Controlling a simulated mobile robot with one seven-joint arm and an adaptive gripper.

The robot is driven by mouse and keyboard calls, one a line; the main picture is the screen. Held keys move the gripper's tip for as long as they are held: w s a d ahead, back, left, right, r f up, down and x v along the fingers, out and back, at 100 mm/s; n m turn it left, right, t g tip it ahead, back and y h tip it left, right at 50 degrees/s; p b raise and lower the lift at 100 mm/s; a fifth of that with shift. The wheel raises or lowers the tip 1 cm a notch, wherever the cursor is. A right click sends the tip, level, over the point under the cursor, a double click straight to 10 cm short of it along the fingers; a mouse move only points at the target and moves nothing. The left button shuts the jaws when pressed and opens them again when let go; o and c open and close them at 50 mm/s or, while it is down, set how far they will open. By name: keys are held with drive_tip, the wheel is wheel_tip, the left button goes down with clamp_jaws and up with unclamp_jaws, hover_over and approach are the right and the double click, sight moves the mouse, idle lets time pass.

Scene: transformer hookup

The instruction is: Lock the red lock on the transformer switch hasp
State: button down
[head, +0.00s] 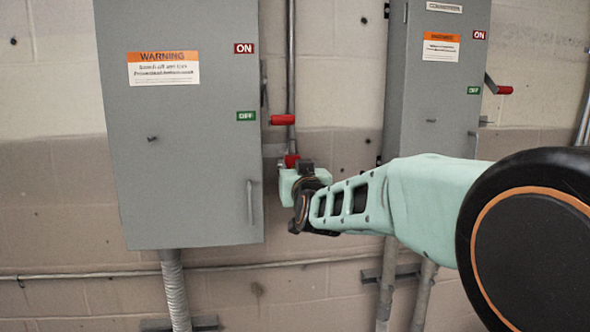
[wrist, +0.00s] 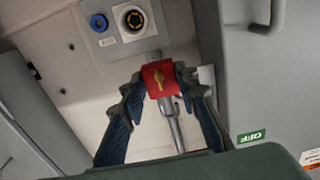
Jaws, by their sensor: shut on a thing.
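The red lock (wrist: 158,80) shows in the wrist view between my fingertips, with a brass-coloured part on its face. My gripper (wrist: 160,82) is shut on it. In the head view the red lock (head: 291,160) shows just above my gripper (head: 297,182), beside the right edge of the left grey switch box (head: 190,215). The box's red-gripped switch lever (head: 282,120) sticks out to the right above the lock, level with the green OFF label (head: 246,116). The hasp is too small and partly hidden; I cannot tell whether the lock's shackle touches it.
A second grey switch box (head: 430,110) with a red lever (head: 504,90) stands to the right, behind my arm. A vertical conduit (head: 291,60) runs between the boxes.

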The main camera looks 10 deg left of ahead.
drive_tip(key=shift+a, duration=0.15)
drive_tip(key=shift+s+a, duration=0.15)
drive_tip(key=shift+a, duration=0.3)
drive_tip(key=shift+f+b, duration=1)
drive_tip(key=shift+f, duration=0.05)
idle(1.0)
drive_tip(key=c, duration=1.4)
unclamp_jaws()
drive_tip(key=b+v, duration=0.2)
drive_tip(key=v, duration=0.3)
